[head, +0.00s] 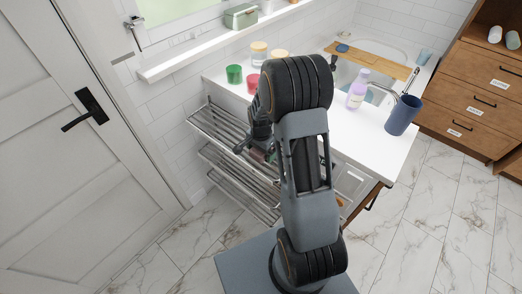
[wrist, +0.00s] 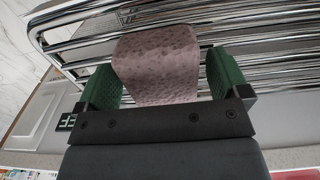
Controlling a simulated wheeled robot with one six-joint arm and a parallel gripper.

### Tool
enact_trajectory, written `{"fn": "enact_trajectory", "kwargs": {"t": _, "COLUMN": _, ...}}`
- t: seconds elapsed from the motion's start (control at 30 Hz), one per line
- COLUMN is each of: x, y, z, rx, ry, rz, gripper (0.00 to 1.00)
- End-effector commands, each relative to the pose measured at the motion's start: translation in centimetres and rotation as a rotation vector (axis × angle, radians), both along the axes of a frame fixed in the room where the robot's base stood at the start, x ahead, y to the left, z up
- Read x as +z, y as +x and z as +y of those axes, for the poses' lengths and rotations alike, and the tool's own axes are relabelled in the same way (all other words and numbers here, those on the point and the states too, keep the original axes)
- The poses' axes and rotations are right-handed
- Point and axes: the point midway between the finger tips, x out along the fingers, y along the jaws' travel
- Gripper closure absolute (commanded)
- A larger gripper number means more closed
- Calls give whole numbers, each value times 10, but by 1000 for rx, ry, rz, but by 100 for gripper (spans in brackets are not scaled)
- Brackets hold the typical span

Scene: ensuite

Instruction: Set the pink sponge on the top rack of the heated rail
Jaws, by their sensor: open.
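The pink sponge (wrist: 157,62) is a mottled, dusky pink block in the wrist view. It lies against the chrome bars of the heated rail (wrist: 270,53), between the green fingers of my gripper (wrist: 163,80). The fingers are open, with a gap on either side of the sponge. My arm hides the right part of the racks and most of the gripper there, and I cannot make out the sponge clearly.
A white counter (head: 352,135) holds a purple bottle (head: 357,90), a blue cup (head: 402,115), a green jar (head: 234,74) and a red jar (head: 253,83). A basin with a wooden board (head: 367,60) lies behind. A white door (head: 75,150) stands left; marble floor is open at right.

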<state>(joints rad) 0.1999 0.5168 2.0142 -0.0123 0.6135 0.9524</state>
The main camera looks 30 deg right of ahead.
Motion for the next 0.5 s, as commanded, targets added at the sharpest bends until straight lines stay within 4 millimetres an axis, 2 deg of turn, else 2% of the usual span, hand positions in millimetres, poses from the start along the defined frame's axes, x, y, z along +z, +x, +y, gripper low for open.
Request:
{"fn": "enact_trajectory", "kwargs": {"t": 0.17, "x": 22, "y": 1, "z": 0, "rx": 0, "ry": -1, "rz": -6, "gripper": 6}}
{"fn": "enact_trajectory", "kwargs": {"t": 0.5, "x": 87, "y": 1, "z": 0, "rx": 0, "ry": -1, "rz": -5, "gripper": 6}}
